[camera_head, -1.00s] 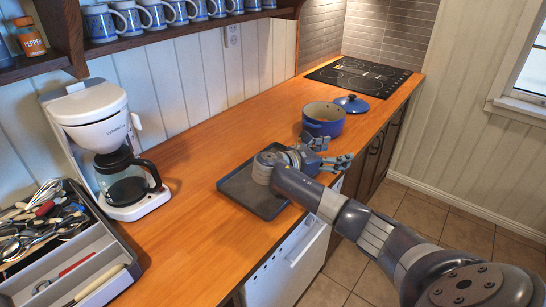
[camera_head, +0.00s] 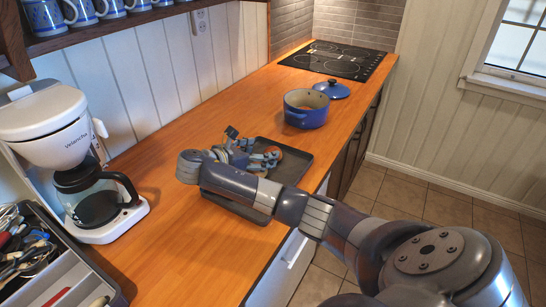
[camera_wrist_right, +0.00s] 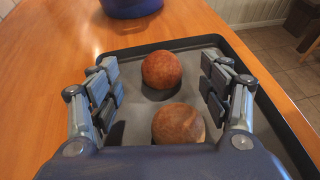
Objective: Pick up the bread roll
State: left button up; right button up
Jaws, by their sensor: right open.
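A dark grey tray (camera_head: 292,168) lies on the wooden counter. In the right wrist view two round brown things sit on the tray (camera_wrist_right: 135,131). The nearer, paler tan one (camera_wrist_right: 178,122) looks like a bread roll. The farther, redder ball (camera_wrist_right: 162,70) could be a second roll or a fruit; I cannot tell. My right gripper (camera_head: 252,148) is over the tray, its fingers spread open with nothing between them held. The nearer round thing is close to the palm, and the farther one lies between the fingertips in the picture. In the head view the arm and fingers largely hide both.
A blue pot (camera_head: 306,108) stands beyond the tray, with its blue lid (camera_head: 332,89) behind it and a cooktop (camera_head: 338,60) at the back. A coffee maker (camera_head: 62,150) and a utensil tray (camera_head: 62,268) are at the left. Counter between coffee maker and tray is clear.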

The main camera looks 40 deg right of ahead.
jog(key=shift+w+d+f, duration=0.15)
jog(key=shift+d, duration=0.1)
jog(key=p+x, duration=0.1)
jog(key=x, duration=0.3)
jog(key=shift+s+d+f, duration=0.15)
jog(key=shift+s+f, duration=0.05)
jog(key=shift+s, duration=0.05)
jog(key=shift+d+f, duration=0.15)
jog(key=shift+d, duration=0.05)
jog(key=shift+w, duration=0.15)
pick_arm(q)
jog(key=shift+w+a+r, duration=0.1)
jog(key=shift+w+r, duration=0.35)
jog(key=shift+w, duration=0.4)
pick_arm(e)
jog(key=c, duration=0.8)
